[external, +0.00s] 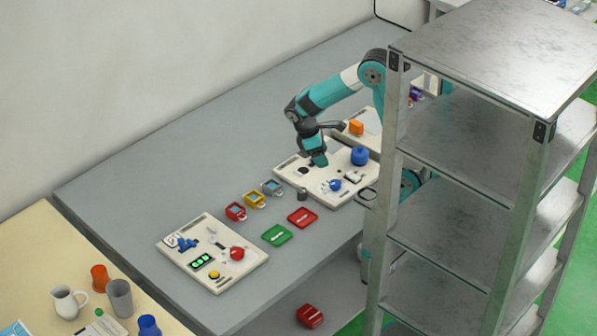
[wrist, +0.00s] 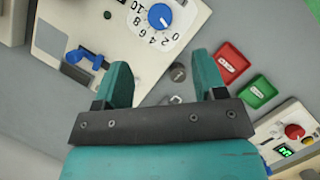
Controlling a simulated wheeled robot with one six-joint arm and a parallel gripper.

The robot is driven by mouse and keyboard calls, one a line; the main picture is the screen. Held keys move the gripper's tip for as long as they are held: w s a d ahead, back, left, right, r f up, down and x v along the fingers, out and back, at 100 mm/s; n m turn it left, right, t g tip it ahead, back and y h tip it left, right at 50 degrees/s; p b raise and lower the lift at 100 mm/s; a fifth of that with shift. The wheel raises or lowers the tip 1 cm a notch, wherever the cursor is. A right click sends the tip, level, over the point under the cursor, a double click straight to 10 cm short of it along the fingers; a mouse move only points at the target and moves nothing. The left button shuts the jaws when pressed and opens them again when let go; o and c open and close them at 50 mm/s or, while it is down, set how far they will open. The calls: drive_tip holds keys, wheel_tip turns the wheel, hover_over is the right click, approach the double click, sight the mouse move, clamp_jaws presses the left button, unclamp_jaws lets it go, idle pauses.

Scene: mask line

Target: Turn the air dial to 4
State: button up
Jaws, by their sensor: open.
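A blue round dial (wrist: 160,16) with a white pointer mark sits on a cream panel (wrist: 100,15) at the top of the wrist view. Numbers from 0 to 10 surround it, and the pointer faces the low end near 0; the exact number is hard to tell. No air label is readable. The same dial (external: 335,184) shows small in the external view. My gripper (wrist: 162,66) is open and empty, and the dial lies beyond its fingertips, untouched. In the external view my gripper (external: 319,160) hangs over the back part of this panel.
A blue lever (wrist: 85,58) and a large blue knob (external: 359,155) stand on the same panel. A second panel (external: 212,285) with a red knob and green display lies left. Red (external: 302,217) and green (external: 277,235) trays lie between. A metal shelf (external: 450,150) stands right.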

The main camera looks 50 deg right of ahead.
sight(335, 182)
drive_tip(key=b+x, duration=0.1)
drive_tip(key=x, duration=1)
drive_tip(key=shift+f+b, duration=0.15)
drive_tip(key=shift+b, duration=0.15)
drive_tip(key=c, duration=0.9)
